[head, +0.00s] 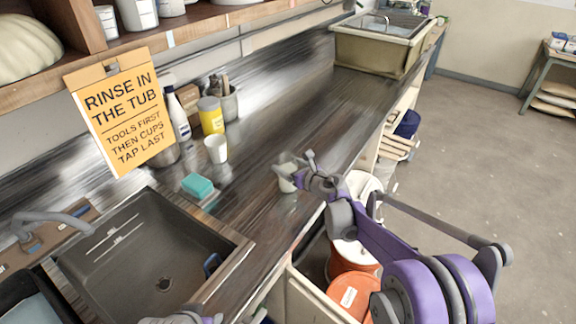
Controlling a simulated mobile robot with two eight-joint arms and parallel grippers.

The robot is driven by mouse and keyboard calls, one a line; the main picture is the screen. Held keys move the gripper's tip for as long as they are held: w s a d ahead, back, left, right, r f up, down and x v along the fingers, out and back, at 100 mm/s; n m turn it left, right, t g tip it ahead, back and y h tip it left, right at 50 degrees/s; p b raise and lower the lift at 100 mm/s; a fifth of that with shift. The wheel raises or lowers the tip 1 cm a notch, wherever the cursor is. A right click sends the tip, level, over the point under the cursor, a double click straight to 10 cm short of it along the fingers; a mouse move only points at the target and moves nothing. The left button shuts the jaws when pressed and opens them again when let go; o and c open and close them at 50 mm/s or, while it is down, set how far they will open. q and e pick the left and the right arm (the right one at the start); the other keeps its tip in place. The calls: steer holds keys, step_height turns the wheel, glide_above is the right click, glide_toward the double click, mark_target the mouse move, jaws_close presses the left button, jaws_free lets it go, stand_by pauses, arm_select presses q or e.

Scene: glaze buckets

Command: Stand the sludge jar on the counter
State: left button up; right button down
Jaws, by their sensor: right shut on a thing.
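A small pale grey-green jar (286,183), which looks like the sludge jar, is upright in my right gripper (290,162) over the front part of the dark, shiny counter (318,120). The fingers are shut on it near its top and partly hide it. I cannot tell whether its base touches the counter. A part of my left arm's end (182,318) shows at the bottom edge by the sink; its fingers are too cut off to read.
A white cup (216,149), yellow-labelled jar (211,116), white bottle (177,114) and teal sponge (197,186) stand left of the jar. The sink (150,260) is at lower left. Orange-red buckets (352,292) are below the counter's front edge. The counter behind the jar is clear.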

steer(key=shift+c, duration=1.3)
jaws_free()
steer(key=shift+f, duration=0.15)
steer(key=shift+o, duration=1.3)
